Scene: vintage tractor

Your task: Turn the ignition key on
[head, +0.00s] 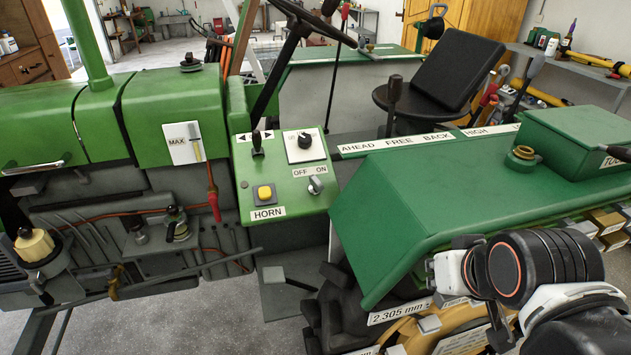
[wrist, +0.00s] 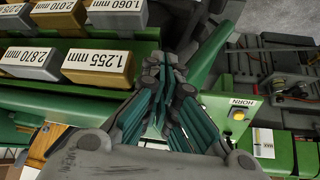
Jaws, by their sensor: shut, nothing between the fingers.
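The ignition key (head: 315,185) is a small grey key under the OFF and ON labels, at the lower right of the green control panel (head: 246,187) in the head view. It points up, nearer ON than OFF, but its exact setting is hard to tell. My gripper (wrist: 168,90) shows in the wrist view with teal-padded fingers, shut and empty. It is beside the panel's end with the HORN label (wrist: 243,102) and yellow button (wrist: 238,115). I cannot make out the key in the wrist view. In the head view my arm is at lower right, over the green fender.
Labelled boxes (wrist: 98,68) line a rack close to my gripper. A lever (head: 257,143) and round knob (head: 304,140) stand above the key. The steering wheel (head: 300,14) is behind.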

